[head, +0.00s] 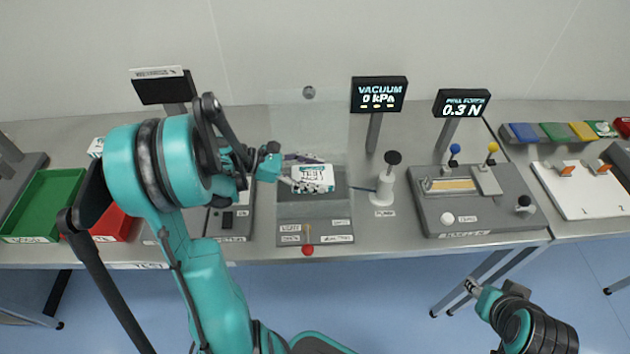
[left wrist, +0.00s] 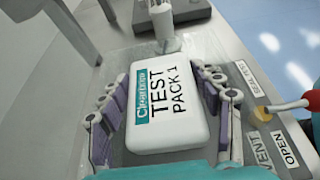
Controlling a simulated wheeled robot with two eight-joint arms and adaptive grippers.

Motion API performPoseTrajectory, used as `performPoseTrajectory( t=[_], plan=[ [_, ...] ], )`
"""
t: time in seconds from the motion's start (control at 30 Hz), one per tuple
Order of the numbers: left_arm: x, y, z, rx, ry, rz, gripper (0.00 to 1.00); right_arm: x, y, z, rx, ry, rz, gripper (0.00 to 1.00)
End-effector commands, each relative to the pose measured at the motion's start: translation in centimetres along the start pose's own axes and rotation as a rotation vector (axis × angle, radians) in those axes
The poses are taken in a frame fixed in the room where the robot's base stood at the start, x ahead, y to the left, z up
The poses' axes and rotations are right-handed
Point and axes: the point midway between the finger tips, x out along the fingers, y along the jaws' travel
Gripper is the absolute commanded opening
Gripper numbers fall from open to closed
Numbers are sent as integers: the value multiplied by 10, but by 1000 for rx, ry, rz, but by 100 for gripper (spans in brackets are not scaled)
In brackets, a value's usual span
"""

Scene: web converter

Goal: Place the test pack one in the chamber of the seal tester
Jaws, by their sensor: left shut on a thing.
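The white test pack one (head: 313,178), marked "TEST PACK 1", is between the fingers of my left gripper (head: 290,170). In the left wrist view the pack (left wrist: 168,112) lies flat, with a purple-grey finger along each side. The seal tester (head: 315,231) is a grey unit with a dark chamber (head: 300,209). A clear lid (head: 310,125) seems to stand raised behind it. The pack is over the chamber; I cannot tell whether it touches the floor. My right gripper (head: 470,287) is low in front of the bench, away from the tester; its jaws are too small to judge.
A red-knobbed lever (head: 307,249) is at the tester's front. A white pump (head: 385,187) with a black knob stands just right of it, below the vacuum display (head: 379,94) reading 0 kPa. A peel rig (head: 472,205) is further right. Green (head: 45,205) and red (head: 112,224) bins are left.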

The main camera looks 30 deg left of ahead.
Motion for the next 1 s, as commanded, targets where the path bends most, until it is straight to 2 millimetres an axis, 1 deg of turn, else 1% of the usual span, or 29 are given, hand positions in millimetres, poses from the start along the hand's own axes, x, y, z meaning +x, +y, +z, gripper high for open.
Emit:
performPoseTrajectory(
  t=[0.03,0.1,0.37,0.77,0.87,0.9,0.93,0.97,1.0],
  plan=[
    [5,1,-12,0,0,0,30,6,0,5,0,0,0,40],
    [8,0,-18,0,0,0,30,9,0,6,0,0,0,40],
    [7,0,-18,0,0,0,30,8,0,6,0,0,0,40],
    [13,-1,-32,0,5,-1,30,18,0,13,0,0,0,40],
    [13,-2,-32,1,6,-2,30,18,0,13,0,0,0,40],
    [13,-2,-32,2,6,-3,72,18,0,13,0,0,0,40],
    [13,-2,-32,3,6,-3,80,18,0,13,0,0,0,40],
    [14,-2,-33,3,6,-3,85,19,0,13,0,0,0,40],
    [14,-2,-33,4,6,-4,85,19,0,14,0,0,0,40]
  ],
)
